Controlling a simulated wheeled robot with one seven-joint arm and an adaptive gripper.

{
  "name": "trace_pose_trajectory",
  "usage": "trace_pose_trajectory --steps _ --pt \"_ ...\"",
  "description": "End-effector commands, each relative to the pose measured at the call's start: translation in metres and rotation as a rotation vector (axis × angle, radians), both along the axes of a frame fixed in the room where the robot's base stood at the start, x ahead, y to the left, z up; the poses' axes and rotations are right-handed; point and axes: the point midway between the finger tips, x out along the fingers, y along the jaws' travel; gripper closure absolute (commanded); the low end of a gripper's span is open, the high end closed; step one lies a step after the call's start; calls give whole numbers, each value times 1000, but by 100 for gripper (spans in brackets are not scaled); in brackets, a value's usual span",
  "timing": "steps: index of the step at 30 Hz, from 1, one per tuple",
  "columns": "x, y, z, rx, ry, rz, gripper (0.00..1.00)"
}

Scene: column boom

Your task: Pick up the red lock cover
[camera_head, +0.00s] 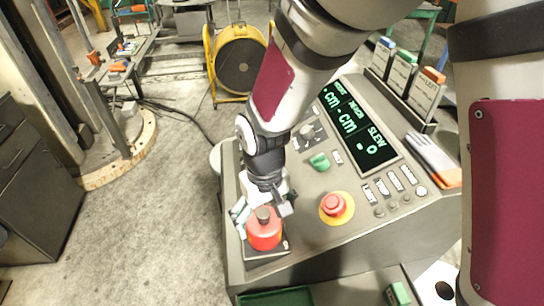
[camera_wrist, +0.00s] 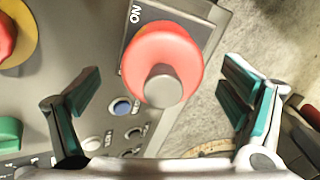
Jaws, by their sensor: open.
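The red lock cover (camera_head: 264,236) is a round red cap with a grey knob on top. It sits on a dark plate at the near left corner of the control console (camera_head: 330,262). In the wrist view the red lock cover (camera_wrist: 166,60) lies ahead of the fingers, beside the letters "ON". My gripper (camera_head: 262,208) is above and around the cover's upper part in the head view. In the wrist view my gripper (camera_wrist: 160,108) is open, with green-padded fingers spread to either side. The fingers look clear of the cover, and nothing is held.
A red emergency button (camera_head: 333,204) on a yellow disc stands right of the cover. A green knob (camera_head: 319,162) and a display (camera_head: 358,125) lie farther back. Tagged cards (camera_head: 403,75) stand in a rack at the console's rear. Open floor lies to the left.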

Motion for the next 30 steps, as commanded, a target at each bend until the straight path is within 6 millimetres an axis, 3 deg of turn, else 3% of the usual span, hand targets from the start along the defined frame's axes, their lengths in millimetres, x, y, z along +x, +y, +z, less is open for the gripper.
trace_pose_trajectory --steps 10,20,23,27,28,30 --pt "2 5 -40 -3 3 1 9" --pt "3 5 -47 0 0 0 9" --pt "3 5 -47 -1 1 0 27" --pt "3 5 -47 -1 1 0 59" --pt "3 5 -47 -1 1 0 64" --pt "3 5 -47 -1 1 1 64"
